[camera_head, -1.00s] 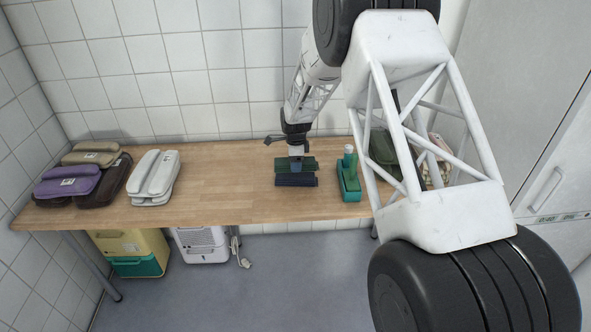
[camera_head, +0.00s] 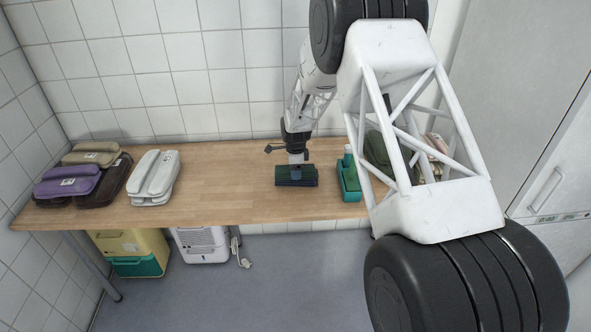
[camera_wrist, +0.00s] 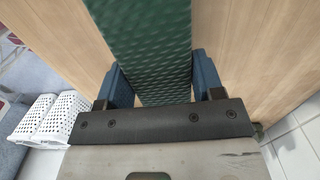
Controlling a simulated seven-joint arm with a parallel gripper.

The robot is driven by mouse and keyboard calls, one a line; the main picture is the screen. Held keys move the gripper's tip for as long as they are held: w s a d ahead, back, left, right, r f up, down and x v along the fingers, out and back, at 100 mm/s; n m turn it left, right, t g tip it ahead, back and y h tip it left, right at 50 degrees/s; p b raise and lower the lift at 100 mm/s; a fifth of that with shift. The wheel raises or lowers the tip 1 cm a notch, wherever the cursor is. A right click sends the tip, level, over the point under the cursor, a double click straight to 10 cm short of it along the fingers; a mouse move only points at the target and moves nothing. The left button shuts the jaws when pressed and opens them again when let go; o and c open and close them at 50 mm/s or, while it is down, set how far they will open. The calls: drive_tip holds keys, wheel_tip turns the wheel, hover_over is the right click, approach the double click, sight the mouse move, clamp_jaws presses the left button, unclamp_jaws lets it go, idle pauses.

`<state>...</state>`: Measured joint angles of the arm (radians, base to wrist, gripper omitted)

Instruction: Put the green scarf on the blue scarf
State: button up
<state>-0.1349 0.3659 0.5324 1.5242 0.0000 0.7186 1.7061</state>
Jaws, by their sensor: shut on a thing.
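The green scarf (camera_head: 296,171) is a dark green folded strip in the middle of the table. It lies over the blue scarf (camera_head: 296,183), of which a thin dark blue band shows along the front edge. I cannot tell whether the two touch. My gripper (camera_head: 296,163) is above the green scarf. In the wrist view the green scarf (camera_wrist: 152,45) is a textured green band running between the two blue fingers of my gripper (camera_wrist: 158,88), which are shut on it. The blue scarf is hidden in the wrist view.
A green caddy with bottles (camera_head: 349,181) stands close to the right of the scarves. White folded things (camera_head: 153,177), a purple bundle (camera_head: 67,182) and brown ones lie at the left. The wooden table (camera_head: 225,180) is clear between them and the scarves. My arm hides part of the right side.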

drive_tip(key=shift+f, duration=0.1)
drive_tip(key=o, duration=1)
wheel_tip(320, 180, up, 12)
drive_tip(key=shift+r, duration=0.15)
idle(0.5)
drive_tip(key=shift+r, duration=0.1)
